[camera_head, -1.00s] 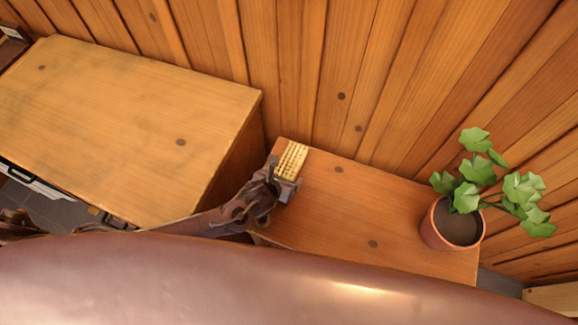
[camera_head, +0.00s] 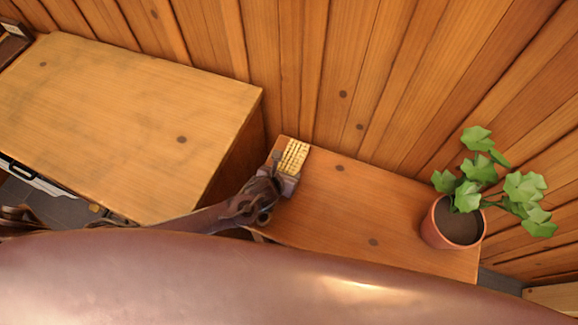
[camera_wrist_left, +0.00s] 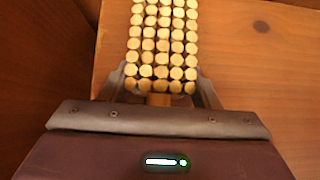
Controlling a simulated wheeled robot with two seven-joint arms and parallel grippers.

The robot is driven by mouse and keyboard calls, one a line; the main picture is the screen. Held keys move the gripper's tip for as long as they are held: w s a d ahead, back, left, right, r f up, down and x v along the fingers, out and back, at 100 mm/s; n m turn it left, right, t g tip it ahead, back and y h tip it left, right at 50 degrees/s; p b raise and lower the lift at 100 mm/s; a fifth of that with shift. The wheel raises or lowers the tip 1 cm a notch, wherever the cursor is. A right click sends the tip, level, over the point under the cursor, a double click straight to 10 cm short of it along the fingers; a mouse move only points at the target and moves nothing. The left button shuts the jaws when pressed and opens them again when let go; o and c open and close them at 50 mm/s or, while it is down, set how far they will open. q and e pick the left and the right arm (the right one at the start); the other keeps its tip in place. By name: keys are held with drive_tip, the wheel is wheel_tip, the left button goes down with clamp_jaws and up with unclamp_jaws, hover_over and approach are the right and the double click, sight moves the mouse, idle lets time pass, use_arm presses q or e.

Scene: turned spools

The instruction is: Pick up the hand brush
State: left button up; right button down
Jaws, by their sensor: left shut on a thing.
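The hand brush (camera_head: 294,156) shows as a pale yellow block of bristle tufts near the left end of the low wooden bench. In the left wrist view the brush (camera_wrist_left: 162,45) has its rows of round tufts facing the camera, with a bit of wooden handle below them between the fingers. My left gripper (camera_head: 283,176) is shut on the brush at its near end; its fingers also show on both sides in the left wrist view (camera_wrist_left: 167,88). I cannot tell whether the brush touches the bench. My right gripper is not in view.
The bench (camera_head: 350,210) is clear between the brush and a potted plant (camera_head: 462,222) at its right end. A taller wooden cabinet (camera_head: 130,120) stands close on the left. A plank wall (camera_head: 340,70) runs behind.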

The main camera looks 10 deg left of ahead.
sight(286, 171)
use_arm(q)
drive_tip(key=shift+r, duration=0.15)
wheel_tip(286, 171, up, 20)
drive_tip(key=shift+p, duration=0.3)
idle(0.8)
